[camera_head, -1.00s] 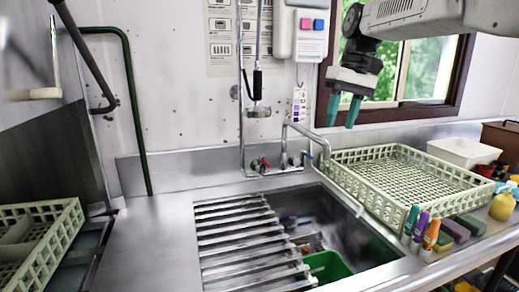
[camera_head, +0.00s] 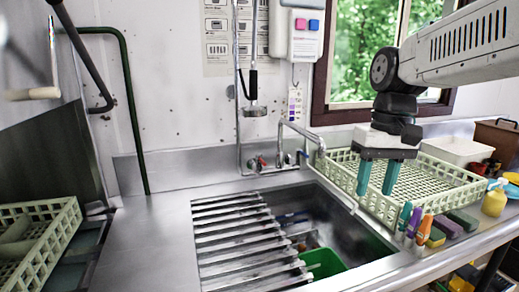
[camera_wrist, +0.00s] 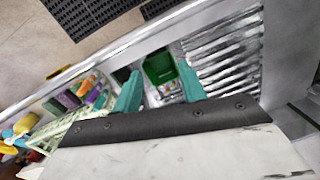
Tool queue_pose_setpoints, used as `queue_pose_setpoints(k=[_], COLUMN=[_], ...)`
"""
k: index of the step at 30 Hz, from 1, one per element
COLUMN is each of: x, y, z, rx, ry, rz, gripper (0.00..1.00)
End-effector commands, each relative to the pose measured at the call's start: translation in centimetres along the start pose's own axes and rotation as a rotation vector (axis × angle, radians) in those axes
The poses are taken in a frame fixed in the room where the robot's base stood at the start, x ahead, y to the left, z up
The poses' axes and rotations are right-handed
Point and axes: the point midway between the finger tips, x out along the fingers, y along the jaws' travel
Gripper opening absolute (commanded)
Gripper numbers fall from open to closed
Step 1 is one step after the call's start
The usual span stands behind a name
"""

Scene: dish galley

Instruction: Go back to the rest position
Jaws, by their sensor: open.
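My gripper (camera_head: 377,178) is at the right in the head view, its two teal fingers apart and pointing down. It is empty and appears in front of the pale green dish rack (camera_head: 422,184) right of the sink. In the wrist view the two teal fingers of my gripper (camera_wrist: 161,90) also stand apart, with nothing between them. Past them show the green bin (camera_wrist: 159,68) in the sink and the metal slats (camera_wrist: 225,55).
The steel sink (camera_head: 345,225) holds a green bin (camera_head: 324,262), with a slatted drainer (camera_head: 240,235) at its left. A faucet (camera_head: 300,135) rises behind. Markers (camera_head: 412,220), sponges (camera_head: 462,219) and a yellow bottle (camera_head: 494,201) line the right front edge. Another rack (camera_head: 50,245) is at left.

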Motion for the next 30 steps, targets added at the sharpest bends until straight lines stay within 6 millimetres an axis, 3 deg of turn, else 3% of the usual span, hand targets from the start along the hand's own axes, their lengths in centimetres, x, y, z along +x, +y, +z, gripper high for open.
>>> queue_pose_setpoints(k=[1, 6, 12, 17, 30], x=[0.8, 4.5, 8.3, 8.9, 8.3], y=[0.4, 1.5, 2.3, 2.5, 2.5], z=[2.7, 10.7, 17.6, 19.8, 19.9], rx=[0.017, 0.066, 0.095, 0.102, 0.106], ry=[0.011, 0.045, 0.093, 0.134, 0.162], rz=[0.012, 0.049, 0.078, 0.083, 0.084], gripper=[0.41, 0.41, 0.41, 0.41, 0.41])
